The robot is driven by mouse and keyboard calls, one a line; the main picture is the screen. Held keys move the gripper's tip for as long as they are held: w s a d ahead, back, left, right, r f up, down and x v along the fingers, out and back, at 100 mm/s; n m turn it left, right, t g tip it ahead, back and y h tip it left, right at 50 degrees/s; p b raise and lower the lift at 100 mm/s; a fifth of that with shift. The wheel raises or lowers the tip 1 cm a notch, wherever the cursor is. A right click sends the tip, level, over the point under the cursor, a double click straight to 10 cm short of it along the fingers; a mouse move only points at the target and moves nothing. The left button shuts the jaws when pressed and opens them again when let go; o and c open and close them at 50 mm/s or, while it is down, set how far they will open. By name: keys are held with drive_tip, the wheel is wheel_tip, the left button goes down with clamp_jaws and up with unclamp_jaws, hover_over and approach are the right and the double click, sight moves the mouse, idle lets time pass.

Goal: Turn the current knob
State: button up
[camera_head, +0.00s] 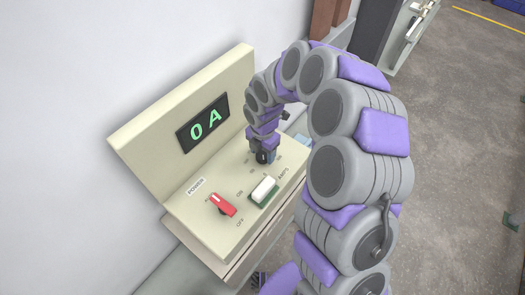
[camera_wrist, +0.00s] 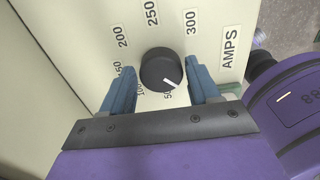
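The current knob (camera_wrist: 161,69) is black and round with a white pointer line, on a cream panel beside the word AMPS. In the wrist view its pointer faces lower right, near the 50 mark. My gripper (camera_wrist: 162,80) is open, with one blue finger on each side of the knob and a visible gap on both sides. In the head view my gripper (camera_head: 265,150) comes down on the knob (camera_head: 263,157), which is partly hidden by it. The green display (camera_head: 204,122) reads 0 A.
A red power switch (camera_head: 222,205) and a white rocker switch (camera_head: 264,190) sit on the same cream panel (camera_head: 215,235), left of and below the knob. The panel's upright back stands behind. Grey floor (camera_head: 455,120) is open at the right.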

drive_tip(key=c, duration=0.7)
drive_tip(key=shift+c, duration=0.2)
drive_tip(key=shift+m, duration=0.3)
